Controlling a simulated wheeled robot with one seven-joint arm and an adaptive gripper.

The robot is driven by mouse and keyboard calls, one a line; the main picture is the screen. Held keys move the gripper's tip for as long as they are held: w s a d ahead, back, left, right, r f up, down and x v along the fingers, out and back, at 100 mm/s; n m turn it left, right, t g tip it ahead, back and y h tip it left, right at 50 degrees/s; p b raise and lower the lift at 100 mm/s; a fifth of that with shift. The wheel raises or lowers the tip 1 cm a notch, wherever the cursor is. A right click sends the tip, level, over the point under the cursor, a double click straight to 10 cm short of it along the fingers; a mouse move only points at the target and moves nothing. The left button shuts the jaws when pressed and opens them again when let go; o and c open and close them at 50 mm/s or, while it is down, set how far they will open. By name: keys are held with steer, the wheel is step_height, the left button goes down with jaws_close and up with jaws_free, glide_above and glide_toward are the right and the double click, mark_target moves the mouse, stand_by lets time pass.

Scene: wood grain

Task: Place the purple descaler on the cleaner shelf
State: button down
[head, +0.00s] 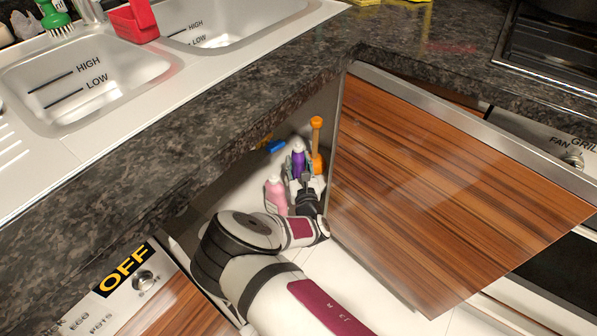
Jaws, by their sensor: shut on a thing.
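The purple descaler (298,157) is a purple bottle with a pale cap, upright inside the open cupboard under the counter. My gripper (302,181) reaches into the cupboard and is shut on the bottle. The fingers and wrist hide its lower part, so I cannot tell whether its base touches a surface. The cleaner shelf (233,187) is the pale cupboard interior, with other cleaning items around the bottle.
A pink bottle (276,194) stands just left of my gripper. A blue item (275,146) lies behind. The open wooden door (430,190) blocks the right side; the dark counter (230,115) overhangs.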

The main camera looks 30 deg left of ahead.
steer(key=shift+f+b, duration=1)
steer(key=shift+f, duration=0.15)
steer(key=shift+f, duration=0.15)
steer(key=c, duration=1.4)
jaws_free()
steer(key=shift+o, duration=0.2)
steer(key=shift+s+d, duration=0.15)
steer(key=shift+s, duration=0.05)
steer(key=p+v, duration=0.4)
steer(key=v, duration=0.7)
steer(key=shift+s+d, duration=0.2)
